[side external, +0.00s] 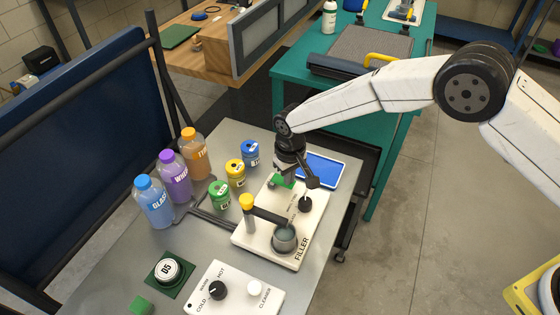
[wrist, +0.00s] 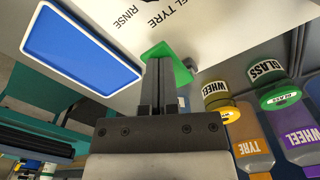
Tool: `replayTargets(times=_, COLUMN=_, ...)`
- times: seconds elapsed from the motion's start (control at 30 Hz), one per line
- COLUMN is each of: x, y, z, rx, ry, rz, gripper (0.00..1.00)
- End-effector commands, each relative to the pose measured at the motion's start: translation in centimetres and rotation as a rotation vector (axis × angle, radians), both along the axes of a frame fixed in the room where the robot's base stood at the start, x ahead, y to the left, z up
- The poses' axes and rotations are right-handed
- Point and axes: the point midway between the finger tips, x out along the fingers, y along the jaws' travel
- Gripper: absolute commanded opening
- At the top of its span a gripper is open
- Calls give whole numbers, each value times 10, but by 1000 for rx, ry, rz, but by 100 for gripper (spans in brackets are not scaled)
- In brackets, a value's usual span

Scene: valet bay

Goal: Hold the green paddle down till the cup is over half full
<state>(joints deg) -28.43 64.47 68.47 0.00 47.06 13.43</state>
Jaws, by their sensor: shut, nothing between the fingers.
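The green paddle (side external: 276,183) is at the back end of the white filler base (side external: 262,258). My gripper (side external: 287,178) is shut and empty, with its fingertips right at the paddle. In the wrist view, the shut fingertips (wrist: 158,62) overlap the green paddle (wrist: 181,68); I cannot tell how far it is pressed. The grey cup (side external: 285,246) stands upright at the front of the filler, below the end of the dark spout arm. Teal-grey liquid seems to show inside it, but its exact level is unclear.
A dark knob (side external: 305,204) is on the filler beside my gripper. A blue tray (side external: 321,169) lies behind it. Yellow, green and blue cans (side external: 235,173) and several bottles (side external: 155,204) stand left. A control panel (side external: 238,294) sits in front.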

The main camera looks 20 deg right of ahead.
Motion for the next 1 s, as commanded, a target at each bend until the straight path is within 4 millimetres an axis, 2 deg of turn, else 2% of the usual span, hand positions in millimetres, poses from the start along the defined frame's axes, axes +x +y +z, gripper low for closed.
replayTargets(times=0.3, x=0, y=0, z=23, rx=0, ry=0, rz=0, gripper=0)
replayTargets(times=0.67, x=0, y=0, z=28, rx=0, ry=0, rz=0, gripper=0)
replayTargets(times=1.0, x=0, y=0, z=50, rx=1, ry=-2, rz=0, gripper=0)
